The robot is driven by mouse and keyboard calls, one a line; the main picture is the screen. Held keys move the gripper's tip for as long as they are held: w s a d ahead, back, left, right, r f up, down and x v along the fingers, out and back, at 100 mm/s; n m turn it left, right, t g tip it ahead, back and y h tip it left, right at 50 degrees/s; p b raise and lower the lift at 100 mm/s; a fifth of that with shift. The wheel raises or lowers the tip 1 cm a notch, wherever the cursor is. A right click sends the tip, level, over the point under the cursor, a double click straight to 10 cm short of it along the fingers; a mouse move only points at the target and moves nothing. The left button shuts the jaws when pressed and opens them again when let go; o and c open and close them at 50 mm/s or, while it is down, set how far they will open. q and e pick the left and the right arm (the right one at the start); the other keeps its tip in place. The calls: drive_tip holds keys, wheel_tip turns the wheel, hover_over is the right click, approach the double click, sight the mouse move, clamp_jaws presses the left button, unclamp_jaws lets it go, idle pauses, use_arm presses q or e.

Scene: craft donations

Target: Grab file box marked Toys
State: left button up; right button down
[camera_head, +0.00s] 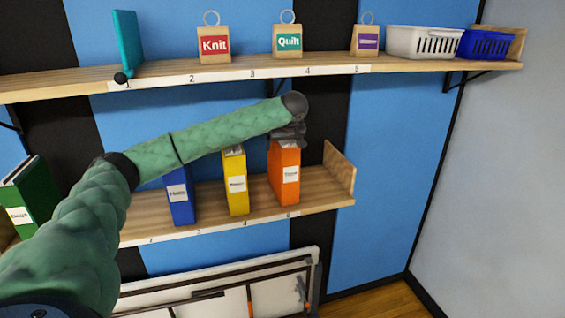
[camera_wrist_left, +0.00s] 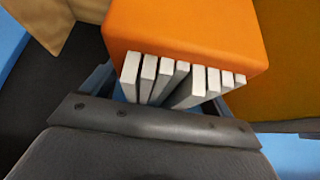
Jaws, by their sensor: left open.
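An orange file box (camera_head: 285,177) stands upright at the right end of the lower shelf. Its white label is too small to read surely. My left gripper (camera_head: 289,135) is at the top of this box, its arm reaching across from the left. In the left wrist view the orange box (camera_wrist_left: 185,35) is just ahead of the open left gripper (camera_wrist_left: 165,95), with several pale sheet edges toward the jaws. The fingers are mostly hidden there, and I cannot tell whether they touch the box. My right gripper is in neither view.
Yellow (camera_head: 236,182), blue (camera_head: 181,197) and green (camera_head: 30,198) file boxes stand left of the orange one on the lower shelf (camera_head: 325,200). The upper shelf (camera_head: 170,82) overhead holds bags and baskets. A wooden end panel (camera_head: 340,170) closes the lower shelf's right side.

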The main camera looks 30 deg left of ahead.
use_arm(q)
drive_tip(key=shift+w+a+f, duration=0.1)
drive_tip(key=shift+a+f, duration=0.05)
drive_tip(key=shift+f, duration=0.2)
clamp_jaws()
idle(0.3)
